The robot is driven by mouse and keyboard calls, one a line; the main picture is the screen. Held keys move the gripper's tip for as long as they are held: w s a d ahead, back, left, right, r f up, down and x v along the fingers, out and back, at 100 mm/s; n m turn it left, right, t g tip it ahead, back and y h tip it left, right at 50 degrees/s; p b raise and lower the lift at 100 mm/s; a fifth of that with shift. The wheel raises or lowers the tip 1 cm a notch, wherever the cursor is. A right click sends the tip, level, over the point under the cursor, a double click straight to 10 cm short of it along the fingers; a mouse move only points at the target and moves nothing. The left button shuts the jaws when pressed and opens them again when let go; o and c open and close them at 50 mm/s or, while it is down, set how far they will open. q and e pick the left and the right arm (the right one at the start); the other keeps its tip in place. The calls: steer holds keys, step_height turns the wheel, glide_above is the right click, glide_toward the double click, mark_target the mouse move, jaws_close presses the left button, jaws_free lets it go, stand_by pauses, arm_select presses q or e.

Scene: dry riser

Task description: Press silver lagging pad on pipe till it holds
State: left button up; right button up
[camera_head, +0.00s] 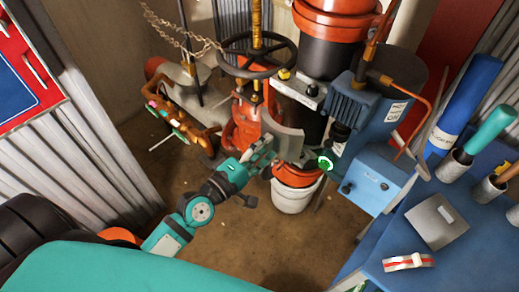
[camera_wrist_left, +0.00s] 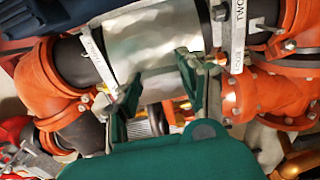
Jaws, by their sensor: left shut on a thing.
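The silver lagging pad (camera_head: 287,137) is a curved grey sheet at the middle of the head view. In the left wrist view the silver pad (camera_wrist_left: 160,42) is large and shiny, in line with the dark pipe (camera_wrist_left: 75,62) between two labelled bands. I cannot tell whether its whole inner face touches the pipe. My left gripper (camera_head: 268,149) is shut on the pad's near edge. In the left wrist view the fingers of my left gripper (camera_wrist_left: 160,84) stand at its lower edge. My right gripper is in neither view.
An orange valve (camera_head: 249,122) with a black handwheel (camera_head: 257,53) stands left of the pad. A blue pump (camera_head: 357,103) stands to its right, a white bucket (camera_head: 294,196) below. The blue bench (camera_head: 470,262) fills the lower right. Bare floor lies in front.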

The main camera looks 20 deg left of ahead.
mark_target(272, 142)
arm_select(q)
steer(key=p+x, duration=0.1)
steer(key=x, duration=0.3)
steer(key=shift+w+r, duration=0.1)
steer(key=shift+w, duration=0.1)
steer(key=shift+p+x, duration=0.3)
steer(key=shift+x, duration=2.3)
steer(key=shift+w+d, duration=0.15)
steer(key=shift+w, duration=0.25)
stand_by(0.6)
steer(key=o, duration=1.1)
steer(key=shift+o, duration=0.2)
